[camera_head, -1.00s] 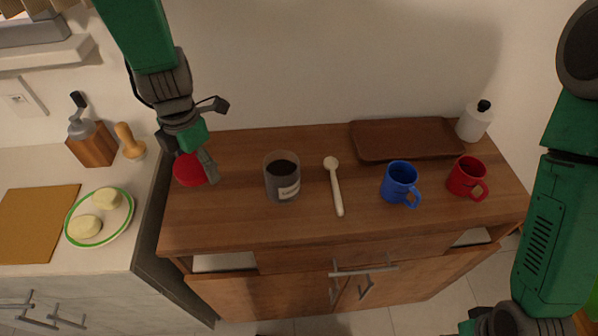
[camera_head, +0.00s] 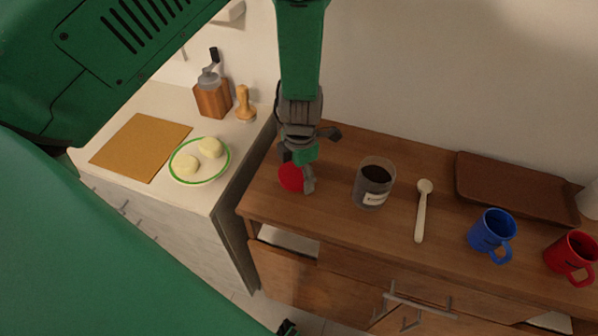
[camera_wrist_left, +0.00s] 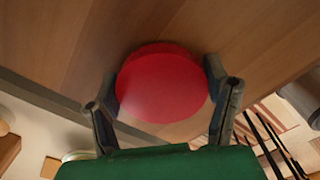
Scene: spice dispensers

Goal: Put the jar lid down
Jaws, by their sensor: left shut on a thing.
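The red round jar lid (camera_head: 291,177) is at the left end of the wooden cabinet top (camera_head: 335,215). My left gripper (camera_head: 300,175) is shut on it from above. In the left wrist view, the lid (camera_wrist_left: 162,86) sits between both fingers, flat side towards the camera, with the wood close behind it. I cannot tell whether it touches the wood. The glass jar (camera_head: 374,183), with dark contents and a pale label, stands open and upright to the right of the lid. My right gripper is not in view.
A pale spoon (camera_head: 421,212), blue mug (camera_head: 491,234), red mug (camera_head: 571,257) and brown tray (camera_head: 510,190) lie farther right. A gap separates counter and cabinet.

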